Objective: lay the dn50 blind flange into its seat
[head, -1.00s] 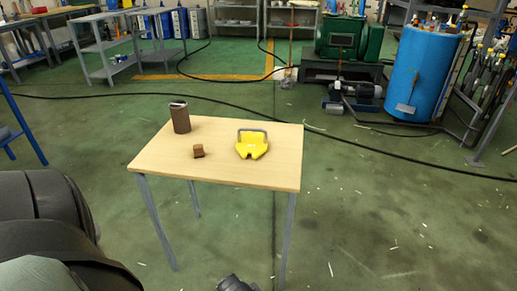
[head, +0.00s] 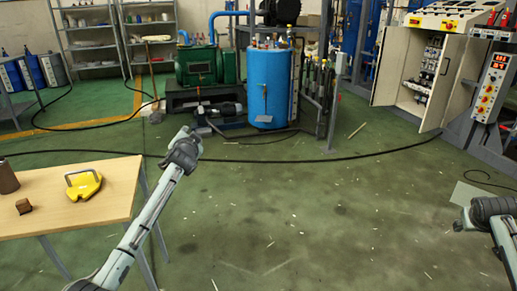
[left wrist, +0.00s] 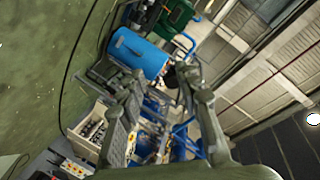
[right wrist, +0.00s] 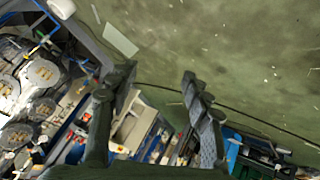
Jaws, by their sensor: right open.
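I cannot pick out the DN50 blind flange or its seat for certain in any view. In the right wrist view, several round metal parts (right wrist: 40,73) show at the left edge; I cannot tell whether the flange or seat is among them. My left gripper (left wrist: 163,88) is open and empty in its wrist view. In the head view my left arm reaches up beside the table, the gripper (head: 203,131) ending over open floor. My right gripper (right wrist: 158,75) is open and empty, with its fingers apart. It shows at the right edge of the head view (head: 460,223).
A wooden table (head: 110,205) at left holds a yellow piece with a grey handle (head: 83,185), a brown block (head: 24,206) and a dark cylinder (head: 7,178). A blue tank (head: 268,88), green pump (head: 196,66) and control cabinet (head: 490,90) stand behind. The middle floor is clear apart from small scraps.

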